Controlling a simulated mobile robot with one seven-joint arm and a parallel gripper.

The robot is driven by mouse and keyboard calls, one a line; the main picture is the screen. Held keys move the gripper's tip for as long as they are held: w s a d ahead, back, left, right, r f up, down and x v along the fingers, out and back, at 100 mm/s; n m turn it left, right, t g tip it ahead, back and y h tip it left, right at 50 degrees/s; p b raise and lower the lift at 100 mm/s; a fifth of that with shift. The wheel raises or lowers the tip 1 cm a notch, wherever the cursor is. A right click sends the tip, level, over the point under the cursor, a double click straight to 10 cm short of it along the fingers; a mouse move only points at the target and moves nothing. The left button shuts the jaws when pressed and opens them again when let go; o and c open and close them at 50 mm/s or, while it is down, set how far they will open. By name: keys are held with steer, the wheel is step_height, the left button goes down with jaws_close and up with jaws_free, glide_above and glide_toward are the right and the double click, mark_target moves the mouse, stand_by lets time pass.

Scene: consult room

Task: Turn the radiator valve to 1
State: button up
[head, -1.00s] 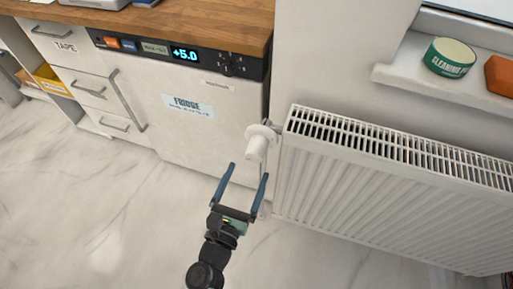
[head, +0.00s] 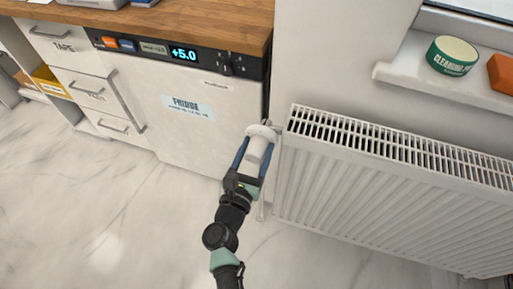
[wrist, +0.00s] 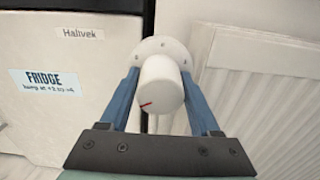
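The radiator valve is a white cylindrical knob (head: 257,149) on a round white collar, at the radiator's upper left corner. In the wrist view the knob (wrist: 160,85) is seen nearly end-on, with a short red line at the lower left of its face. The collar (wrist: 160,47) behind it has small dark marks too small to read. My gripper (head: 257,143) is open, with one blue finger on each side of the knob. In the wrist view the fingers (wrist: 160,72) straddle it with narrow gaps; contact is not clear. The far side of the knob is hidden.
The white radiator (head: 390,200) stands just right of the valve. The fridge front (head: 200,125) is close on the left, under a wooden worktop (head: 200,22). A windowsill (head: 405,72) with a green tin (head: 452,56) is upper right. The floor (head: 110,215) is clear.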

steer(key=c, duration=0.9)
steer(key=shift+o, duration=0.2)
